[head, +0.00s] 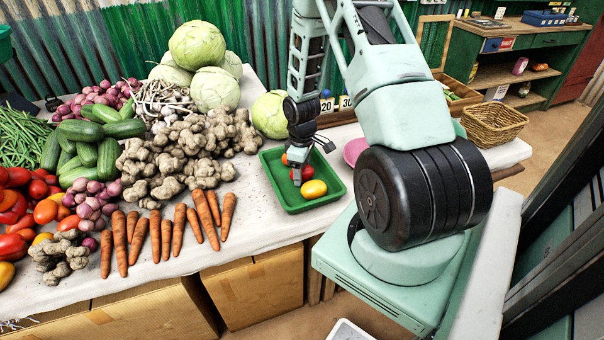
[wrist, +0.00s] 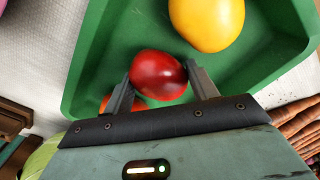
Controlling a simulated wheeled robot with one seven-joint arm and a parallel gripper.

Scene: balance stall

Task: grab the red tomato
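The red tomato (wrist: 158,75) sits between the two fingertips of my gripper (wrist: 159,78) in the wrist view. The fingertips meet its outline on both sides; whether they press on it I cannot tell. In the head view the tomato (head: 305,173) shows partly behind my gripper (head: 297,180), low inside the green tray (head: 279,186). A yellow tomato (wrist: 207,22) lies close beside it, and shows in the head view (head: 314,189). An orange-red tomato (wrist: 108,104) is mostly hidden behind the left finger.
Carrots (head: 165,238), ginger (head: 180,150) and cabbages (head: 216,89) lie on the table left of the tray. A pink plate (head: 355,150) is just right of the tray. A wicker basket (head: 493,123) stands farther right. The tray's raised walls surround my fingers.

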